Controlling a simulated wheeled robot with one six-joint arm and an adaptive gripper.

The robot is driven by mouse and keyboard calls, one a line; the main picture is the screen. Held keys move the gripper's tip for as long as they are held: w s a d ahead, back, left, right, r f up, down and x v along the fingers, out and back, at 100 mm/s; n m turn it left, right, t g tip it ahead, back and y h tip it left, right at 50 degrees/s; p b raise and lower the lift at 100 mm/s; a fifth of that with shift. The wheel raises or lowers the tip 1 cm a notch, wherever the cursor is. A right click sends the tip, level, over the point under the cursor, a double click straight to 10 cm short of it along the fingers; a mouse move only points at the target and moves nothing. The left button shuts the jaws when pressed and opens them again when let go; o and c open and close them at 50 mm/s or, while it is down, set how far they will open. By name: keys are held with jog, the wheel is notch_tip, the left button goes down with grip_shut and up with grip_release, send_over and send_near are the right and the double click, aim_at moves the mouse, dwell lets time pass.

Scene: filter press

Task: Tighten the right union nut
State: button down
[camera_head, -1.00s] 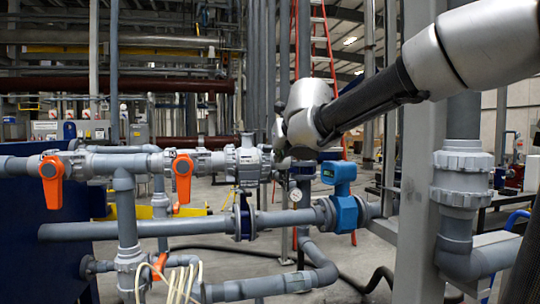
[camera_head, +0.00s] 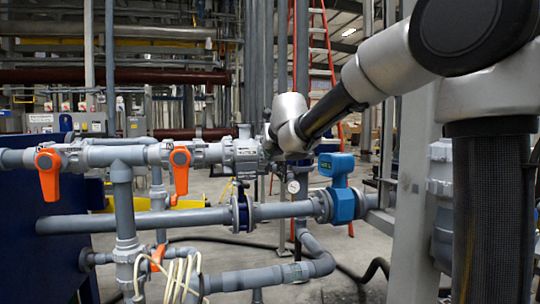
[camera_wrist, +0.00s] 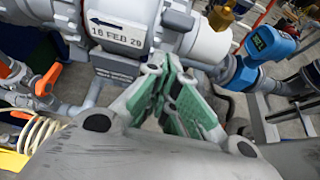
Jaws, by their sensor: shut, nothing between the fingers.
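A grey valve body (camera_head: 245,156) sits on the upper pipe run, right of the second orange-handled valve. In the wrist view it carries a white label (camera_wrist: 118,36) with an arrow and "16 FEB 29". A ribbed union nut (camera_wrist: 68,18) is at its left end. The grey collar (camera_wrist: 178,20) at its right end looks like the right union nut; my wrist mostly hides that end in the head view. My gripper (camera_wrist: 170,68), with green finger pads, is shut and empty, its tips just below that collar. I cannot tell whether they touch it.
Two orange handles (camera_head: 47,172) and (camera_head: 180,170) hang from the upper pipe. A lower pipe (camera_head: 135,223) runs below to a blue flow meter (camera_head: 338,187). A grey post (camera_head: 408,200) stands to the right. White cables (camera_head: 180,278) loop at the bottom.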

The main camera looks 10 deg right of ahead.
jog(key=shift+w+r, duration=0.65)
jog(key=shift+r, duration=0.1)
